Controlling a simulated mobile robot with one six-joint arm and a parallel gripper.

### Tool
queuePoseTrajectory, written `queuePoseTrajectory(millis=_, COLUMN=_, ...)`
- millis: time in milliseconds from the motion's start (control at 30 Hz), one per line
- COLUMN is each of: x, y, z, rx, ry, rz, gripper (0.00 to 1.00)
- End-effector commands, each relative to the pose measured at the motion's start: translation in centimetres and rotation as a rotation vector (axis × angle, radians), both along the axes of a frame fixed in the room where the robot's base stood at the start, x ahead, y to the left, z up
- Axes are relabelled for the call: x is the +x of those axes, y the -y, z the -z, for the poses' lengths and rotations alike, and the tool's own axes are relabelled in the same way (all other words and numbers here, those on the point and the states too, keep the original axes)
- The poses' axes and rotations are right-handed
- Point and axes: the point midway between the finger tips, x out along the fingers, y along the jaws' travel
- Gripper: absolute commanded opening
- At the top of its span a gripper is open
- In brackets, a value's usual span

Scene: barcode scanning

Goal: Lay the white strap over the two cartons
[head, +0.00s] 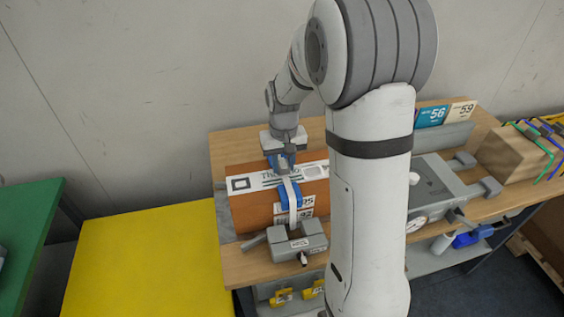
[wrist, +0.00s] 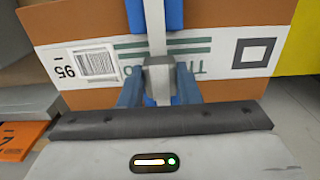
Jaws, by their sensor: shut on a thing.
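An orange-brown carton (head: 250,212) with a white printed band stands on the wooden bench. Labels ending 95 and 92 show on its front side; I cannot make out a clear seam between two cartons. The white strap (head: 293,190) with blue pads lies across the top and runs down the front in the head view. In the wrist view the strap (wrist: 155,22) runs over the carton (wrist: 232,18) up to a grey block. My gripper (head: 284,172) is above the carton, its blue fingers (wrist: 158,88) shut on the strap's grey block. The strap's far end is hidden.
A grey clamp-like device (head: 297,241) stands at the carton's front. A grey machine (head: 435,187) and a strapped brown box (head: 515,152) are to the right. My arm hides the bench middle. A yellow surface (head: 140,265) at left is clear.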

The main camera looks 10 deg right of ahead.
Motion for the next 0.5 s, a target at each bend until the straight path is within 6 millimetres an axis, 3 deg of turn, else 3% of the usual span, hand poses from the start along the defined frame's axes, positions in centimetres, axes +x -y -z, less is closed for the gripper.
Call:
queuePoseTrajectory(millis=233, x=0.00, y=-0.03, z=0.00, rx=0.000, ry=0.000, rz=-0.001, gripper=0.00)
queuePoseTrajectory(millis=267, x=0.00, y=-0.03, z=0.00, rx=0.000, ry=0.000, rz=-0.001, gripper=0.32)
queuePoseTrajectory(millis=500, x=0.00, y=-0.05, z=-0.01, rx=0.000, ry=0.000, rz=-0.001, gripper=0.51)
